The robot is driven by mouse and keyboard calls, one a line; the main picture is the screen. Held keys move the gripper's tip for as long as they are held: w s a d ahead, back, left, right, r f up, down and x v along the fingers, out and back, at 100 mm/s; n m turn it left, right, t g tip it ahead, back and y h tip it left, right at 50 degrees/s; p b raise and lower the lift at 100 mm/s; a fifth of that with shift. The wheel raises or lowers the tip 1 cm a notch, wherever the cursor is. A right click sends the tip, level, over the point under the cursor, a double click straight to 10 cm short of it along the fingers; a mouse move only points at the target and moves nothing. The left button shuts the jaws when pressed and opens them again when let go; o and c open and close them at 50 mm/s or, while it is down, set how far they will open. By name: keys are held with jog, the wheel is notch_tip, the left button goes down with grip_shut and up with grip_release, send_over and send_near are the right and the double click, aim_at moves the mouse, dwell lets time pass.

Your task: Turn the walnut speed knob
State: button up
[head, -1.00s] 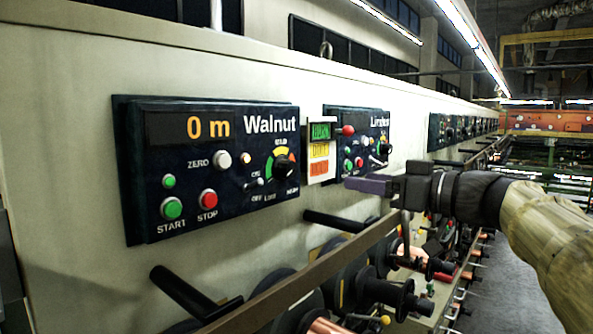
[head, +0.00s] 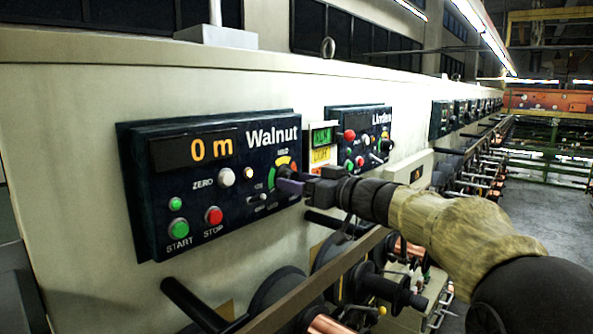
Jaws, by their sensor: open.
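The Walnut panel (head: 215,208) is a dark blue box on the pale wall, with a display (head: 197,151) reading 0 m. Its black speed knob (head: 285,171) sits at the panel's right, inside a green, yellow and red dial arc. The knob's lower part and some dial lettering are covered by the gripper.
The Linden panel (head: 345,125) and a small sign with green and yellow cards (head: 321,145) are just right of the Walnut panel. A brown rail (head: 300,290) and dark spools with copper wire (head: 385,285) lie below. The aisle floor (head: 540,215) is open at right.

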jog(key=shift+a, duration=0.3)
jog(key=c, duration=1)
jog(key=shift+w, duration=0.1)
